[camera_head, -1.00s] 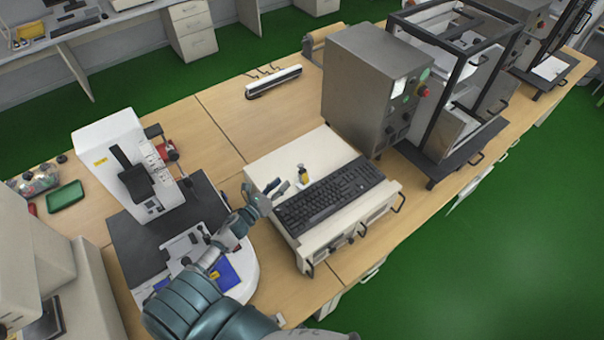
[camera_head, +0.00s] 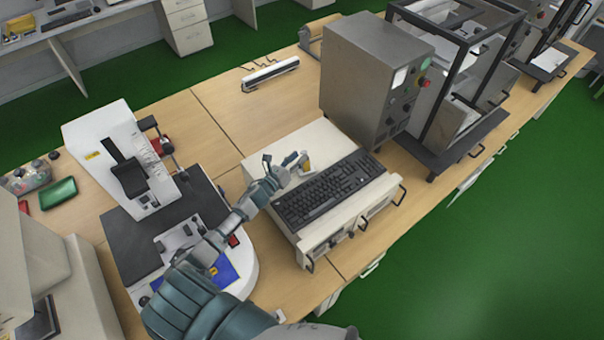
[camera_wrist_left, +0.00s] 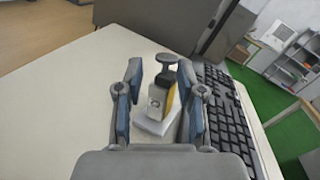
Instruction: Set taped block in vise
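A small upright block (camera_wrist_left: 164,101) with a yellow side and a dark knob-like top stands on a white base in the left wrist view. It also shows on the pale instrument box in the head view (camera_head: 305,168); I take it for the taped block. My left gripper (camera_head: 280,163) is open beside it. In the left wrist view the blue-padded fingers (camera_wrist_left: 160,80) stand apart on either side of the block, with gaps visible. A grey metal fixture (camera_head: 177,238), possibly the vise, sits on the machine's black plate, partly hidden by my left arm. My right gripper is not seen.
A black keyboard (camera_head: 328,189) lies on the pale instrument box (camera_head: 262,155), close right of the block. A grey control cabinet (camera_head: 363,85) stands behind it. The white machine (camera_head: 105,150) is at left. Bare wooden bench (camera_head: 215,115) lies between.

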